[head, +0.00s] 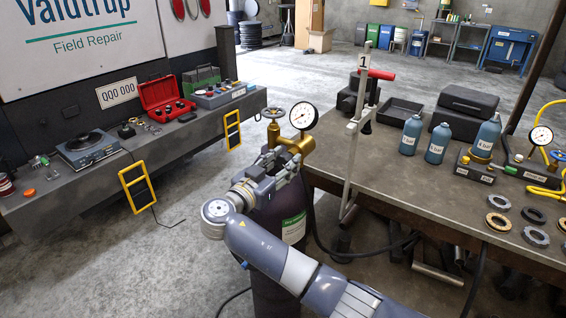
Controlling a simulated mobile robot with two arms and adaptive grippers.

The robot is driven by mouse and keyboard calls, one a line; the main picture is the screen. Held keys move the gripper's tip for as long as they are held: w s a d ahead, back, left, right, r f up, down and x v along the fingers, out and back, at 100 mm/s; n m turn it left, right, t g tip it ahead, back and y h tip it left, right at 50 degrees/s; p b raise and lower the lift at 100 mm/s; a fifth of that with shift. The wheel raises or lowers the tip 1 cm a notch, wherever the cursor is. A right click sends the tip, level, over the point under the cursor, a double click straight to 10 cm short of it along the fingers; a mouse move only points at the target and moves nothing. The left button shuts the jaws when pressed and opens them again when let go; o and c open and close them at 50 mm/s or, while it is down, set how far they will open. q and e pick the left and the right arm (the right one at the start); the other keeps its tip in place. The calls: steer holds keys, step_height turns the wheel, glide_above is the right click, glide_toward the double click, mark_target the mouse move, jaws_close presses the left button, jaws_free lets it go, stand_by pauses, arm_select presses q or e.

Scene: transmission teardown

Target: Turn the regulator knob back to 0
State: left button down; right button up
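A brass regulator (297,146) sits on top of a dark gas cylinder (274,270) with a green label. A round white dial gauge (304,116) stands up from it. My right gripper (281,160) reaches up from the lower right to the front of the regulator. Its fingers overlap the brass body and hide part of it. I cannot tell whether they touch or grip a knob there. No number on a knob is readable. My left gripper is not in view.
The workbench (400,170) at right holds blue bottles (436,143), a second gauge (541,135) with yellow hoses, and metal rings. A grey stand marked 1 (355,135) rises beside the cylinder. A truck-side ledge (100,180) with tools runs along the left. Open floor lies behind.

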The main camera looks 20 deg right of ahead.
steer(key=c, duration=0.4)
